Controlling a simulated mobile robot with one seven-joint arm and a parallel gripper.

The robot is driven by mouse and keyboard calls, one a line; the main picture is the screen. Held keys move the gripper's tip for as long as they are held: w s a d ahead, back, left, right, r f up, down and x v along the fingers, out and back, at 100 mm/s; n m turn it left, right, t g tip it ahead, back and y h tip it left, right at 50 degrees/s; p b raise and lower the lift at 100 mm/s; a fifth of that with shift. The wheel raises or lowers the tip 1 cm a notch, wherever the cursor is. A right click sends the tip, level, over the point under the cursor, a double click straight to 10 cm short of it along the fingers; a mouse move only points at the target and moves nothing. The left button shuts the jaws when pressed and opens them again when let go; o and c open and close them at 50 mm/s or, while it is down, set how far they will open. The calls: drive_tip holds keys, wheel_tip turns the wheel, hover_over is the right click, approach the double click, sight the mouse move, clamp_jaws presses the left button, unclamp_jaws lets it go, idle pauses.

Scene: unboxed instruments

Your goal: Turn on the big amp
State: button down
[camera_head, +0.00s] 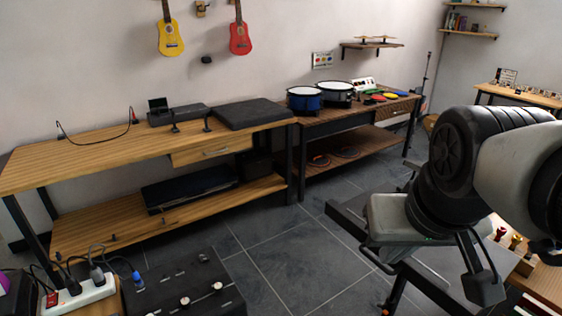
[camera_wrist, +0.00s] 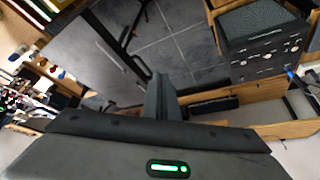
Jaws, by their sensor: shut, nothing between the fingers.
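The amp is a large black box; in the wrist view (camera_wrist: 263,50) it shows a dark grille and a panel with several pale knobs, at the upper right. In the head view its dark knobbed panel (camera_head: 200,272) is at the bottom left, cut off by the frame edge. My gripper (camera_wrist: 161,82) is shut and empty in the wrist view, left of the amp and apart from it. In the head view my arm hangs at the right, away from the amp, and the fingertips are not clear. I cannot tell the state of the amp's switch.
A wooden workbench (camera_head: 95,150) and a drum table (camera_head: 345,122) stand along the wall. Grey tiled floor (camera_head: 290,245) lies open between amp and arm.

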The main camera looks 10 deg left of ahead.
drive_tip(key=w+a+n, duration=0.2)
drive_tip(key=w+a, duration=0.5)
drive_tip(key=w, duration=0.1)
drive_tip(key=n+g+y, duration=0.2)
drive_tip(key=n+g, duration=0.1)
drive_tip(key=n, duration=0.2)
hover_over(205, 259)
drive_tip(key=s+d, duration=0.2)
wheel_tip(205, 259, down, 12)
drive_tip(key=shift+a+f+b, duration=0.1)
drive_tip(key=shift+a+b, duration=0.05)
drive_tip(key=shift+b, duration=0.3)
drive_tip(key=shift+h, duration=0.3)
drive_tip(key=b+x, duration=0.1)
drive_tip(key=x, duration=0.3)
drive_tip(key=b+x, duration=0.1)
drive_tip(key=x, duration=0.3)
drive_tip(key=s+b+x, duration=0.1)
drive_tip(key=x, duration=0.4)
drive_tip(key=shift+s+d+f, duration=0.1)
drive_tip(key=shift+d+f, duration=0.05)
drive_tip(key=shift+d, duration=0.15)
drive_tip(key=shift+f, duration=0.4)
